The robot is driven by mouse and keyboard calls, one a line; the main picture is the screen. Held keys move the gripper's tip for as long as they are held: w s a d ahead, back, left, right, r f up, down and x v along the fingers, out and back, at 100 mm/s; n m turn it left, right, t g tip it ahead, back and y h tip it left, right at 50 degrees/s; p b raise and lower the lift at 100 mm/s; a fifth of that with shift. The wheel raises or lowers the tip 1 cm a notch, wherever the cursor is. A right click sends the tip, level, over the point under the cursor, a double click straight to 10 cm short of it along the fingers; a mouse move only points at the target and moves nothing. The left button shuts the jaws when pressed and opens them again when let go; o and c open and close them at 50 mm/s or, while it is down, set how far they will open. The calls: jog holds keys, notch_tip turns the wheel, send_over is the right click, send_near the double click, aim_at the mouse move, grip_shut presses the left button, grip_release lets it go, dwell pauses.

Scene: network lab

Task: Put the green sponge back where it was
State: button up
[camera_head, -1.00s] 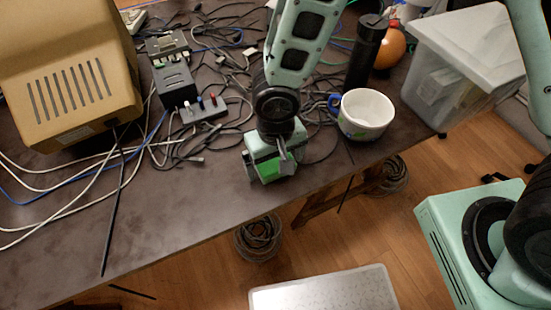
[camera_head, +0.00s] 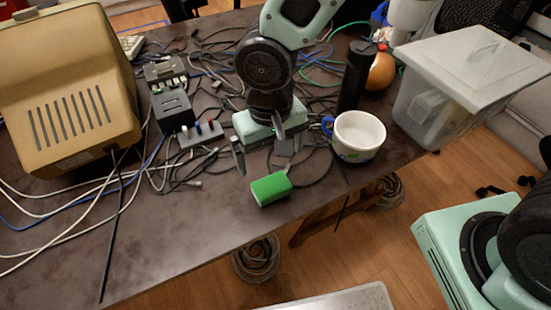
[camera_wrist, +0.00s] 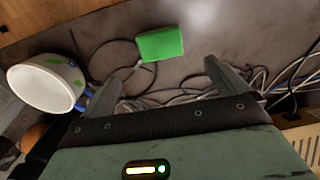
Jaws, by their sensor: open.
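The green sponge (camera_head: 271,189) lies on the dark table near its front edge, left of the white mug. It also shows in the wrist view (camera_wrist: 161,44), apart from the fingers. My gripper (camera_head: 262,155) is open and empty just behind the sponge, toward the cables. In the wrist view my gripper's two fingers (camera_wrist: 172,72) are spread wide, with the sponge beyond their tips.
A white mug (camera_head: 358,137) with a blue handle stands close on the right, with a black bottle (camera_head: 355,76) behind it. Cables and small devices (camera_head: 172,108) clutter the table's back. The front-left tabletop (camera_head: 190,235) is mostly clear.

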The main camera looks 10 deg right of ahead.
jog(key=s+d+r+n, duration=0.4)
jog(key=s+d+r, duration=0.4)
jog(key=s+r, duration=0.2)
jog(key=shift+s+r+y, duration=0.15)
jog(key=shift+s+y, duration=0.15)
jog(key=shift+s, duration=0.25)
jog(key=shift+d, duration=0.1)
